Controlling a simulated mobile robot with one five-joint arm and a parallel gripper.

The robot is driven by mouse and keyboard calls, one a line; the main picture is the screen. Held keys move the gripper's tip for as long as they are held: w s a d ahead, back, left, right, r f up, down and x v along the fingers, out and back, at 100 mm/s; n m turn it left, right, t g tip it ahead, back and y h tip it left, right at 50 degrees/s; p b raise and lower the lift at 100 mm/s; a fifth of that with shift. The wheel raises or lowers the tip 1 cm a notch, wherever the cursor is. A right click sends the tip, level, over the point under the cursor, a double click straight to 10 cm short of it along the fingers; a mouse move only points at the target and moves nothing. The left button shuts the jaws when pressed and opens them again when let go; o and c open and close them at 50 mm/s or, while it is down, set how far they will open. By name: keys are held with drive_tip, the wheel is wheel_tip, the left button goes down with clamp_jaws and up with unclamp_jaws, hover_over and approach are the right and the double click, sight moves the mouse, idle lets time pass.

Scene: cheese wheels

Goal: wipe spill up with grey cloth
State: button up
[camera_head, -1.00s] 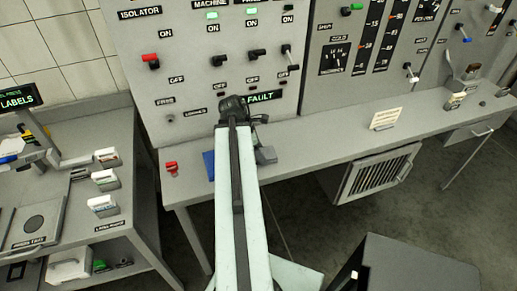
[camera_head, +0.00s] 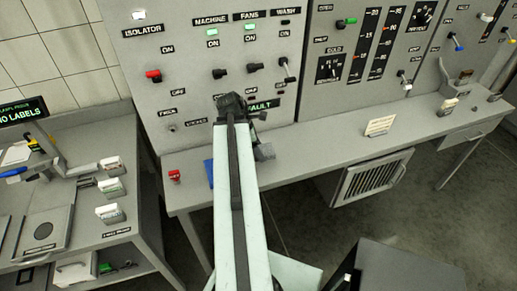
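My gripper (camera_head: 236,104) is at the end of my pale arm, in front of the grey control panel and above the bench. It looks dark and is seen from behind, so I cannot tell whether it is open or shut. A small grey thing (camera_head: 265,152) lies on the bench just right of my arm; I cannot tell whether it is the grey cloth. A blue flat thing (camera_head: 208,172) lies on the bench to the left of my arm, partly hidden by it. I see no spill; my arm hides part of the bench.
The control panel (camera_head: 185,105) with switches and levers rises behind the bench (camera_head: 320,160). A red tagged item (camera_head: 174,177) and a cream sign (camera_head: 380,125) stand on it. A side table (camera_head: 85,230) with boxes is at left. A dark box (camera_head: 410,270) is at lower right.

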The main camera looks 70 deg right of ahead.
wheel_tip(320, 180, up, 3)
drive_tip(key=p, duration=0.3)
drive_tip(key=shift+r, duration=0.15)
drive_tip(key=shift+f, duration=0.2)
